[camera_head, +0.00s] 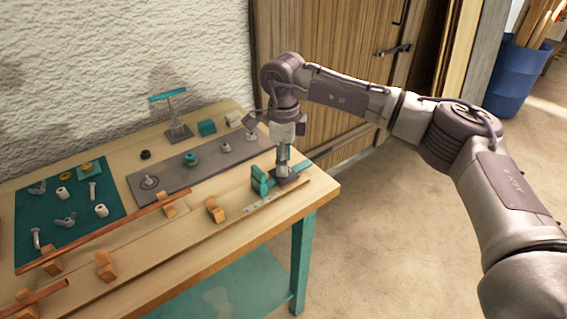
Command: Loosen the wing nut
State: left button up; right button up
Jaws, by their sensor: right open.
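My right gripper (283,168) points straight down at the right end of the workbench, open, with its fingers low over a teal vise-like block (261,181). The small part between or under its fingers is hard to make out, and I cannot tell whether they touch it. Two grey wing nuts lie loose on the dark teal mat (108,232) at the left: one wing nut (38,187) near its back edge, another wing nut (66,220) nearer the middle. A grey plate (170,190) carries several round fittings on posts; I cannot tell a wing nut there. My left gripper is out of view.
Long copper-coloured laths (105,231) rest on wooden blocks (215,209) along the bench front. A stand with a teal bar (167,95) and a teal box (207,128) stand behind the plate. The bench's right edge is close to my gripper; open floor lies beyond.

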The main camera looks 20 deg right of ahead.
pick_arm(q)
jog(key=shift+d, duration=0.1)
pick_arm(e)
notch_tip(320, 180, up, 11)
jog(key=shift+f, duration=0.2)
